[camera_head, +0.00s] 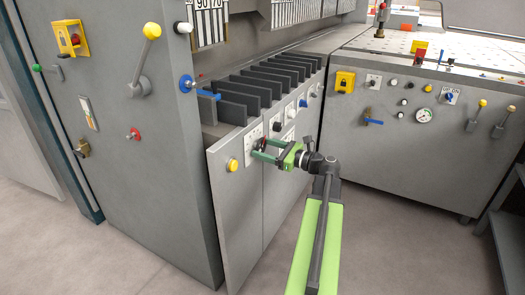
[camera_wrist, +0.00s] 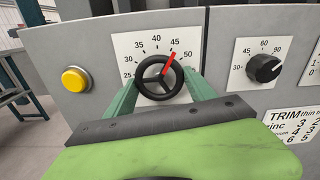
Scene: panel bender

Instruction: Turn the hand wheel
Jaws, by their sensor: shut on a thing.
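The hand wheel (camera_wrist: 159,93) is a black three-spoke wheel with a red pointer (camera_wrist: 168,63), on a white dial plate (camera_wrist: 123,44) marked 25 to 50. The red pointer stands between 45 and 50, nearer 45. In the head view the dial plate (camera_head: 251,140) shows on the grey front panel, with the wheel mostly hidden by my gripper (camera_head: 262,148). In the wrist view my gripper's green fingers (camera_wrist: 160,92) reach to either side of the wheel and are shut on it.
A yellow button (camera_wrist: 76,79) sits left of the dial; a black knob (camera_wrist: 263,68) marked 30 to 90 sits right. Dark upright plates (camera_head: 245,92) line the ledge above. A second cabinet (camera_head: 400,160) with several controls stands right. Open floor (camera_head: 400,245) lies in front.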

